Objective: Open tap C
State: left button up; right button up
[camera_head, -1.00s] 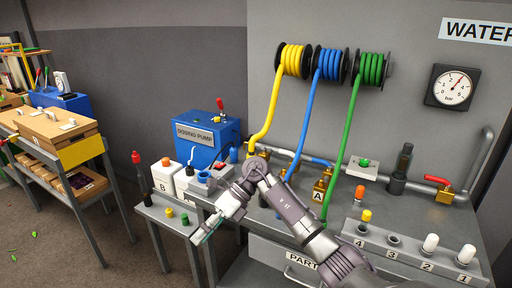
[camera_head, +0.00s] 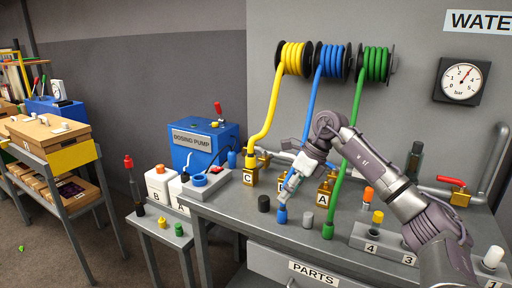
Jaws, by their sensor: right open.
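Tap C is a brass block (camera_head: 249,178) with a white C label on the bench's back left, below the end of the yellow hose (camera_head: 262,128). Its handle is too small to tell clearly. My right gripper (camera_head: 286,193) comes in from the right and hangs over the bench, to the right of tap C and apart from it. It is open, with its fingers pointing down and left, and nothing shows between them. My right arm and gripper partly cover the middle tap. The brass block of tap A (camera_head: 321,198) stands to the right. My left gripper is not in view.
A grey holder (camera_head: 207,182) with a blue ring stands left of tap C. The blue dosing pump (camera_head: 203,146) is behind it.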

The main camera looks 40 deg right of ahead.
aim_at(255, 148)
jog(key=i+l, duration=0.35)
jog(key=l, duration=0.15)
jog(key=i+l, duration=0.3)
jog(key=l, duration=0.2)
jog(key=i+l, duration=0.35)
jog(key=l, duration=0.1)
